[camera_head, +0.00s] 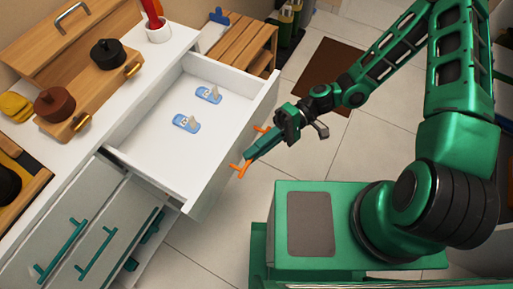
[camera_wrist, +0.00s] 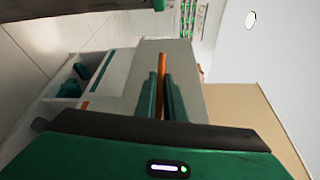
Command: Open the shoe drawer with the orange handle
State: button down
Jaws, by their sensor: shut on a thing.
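The shoe drawer (camera_head: 222,163) is white and pulled well out from the white cabinet in the head view. Two light blue slippers (camera_head: 186,123) lie on its floor. Its orange handle (camera_head: 238,168) is on the front panel. My gripper (camera_head: 254,152) is at that front and shut on the handle. In the wrist view the orange handle (camera_wrist: 160,75) stands between the two green fingers of my gripper (camera_wrist: 163,95). The gripped part of the handle is partly hidden by the fingers.
Closed grey fronts with teal handles (camera_head: 95,252) are at lower left. The countertop (camera_head: 75,150) holds pots, a red item in a white cup and yellow cloths. A wooden slatted bench (camera_head: 238,42) stands behind the drawer. Tiled floor (camera_head: 205,250) is free below the drawer.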

jog(key=c, duration=2)
grip_release()
jog(key=shift+w+f, duration=0.15)
jog(key=shift+w, duration=0.2)
jog(key=shift+o, duration=0.8)
jog(key=shift+s, duration=0.1)
jog(key=v, duration=1.1)
jog(key=shift+s, duration=0.1)
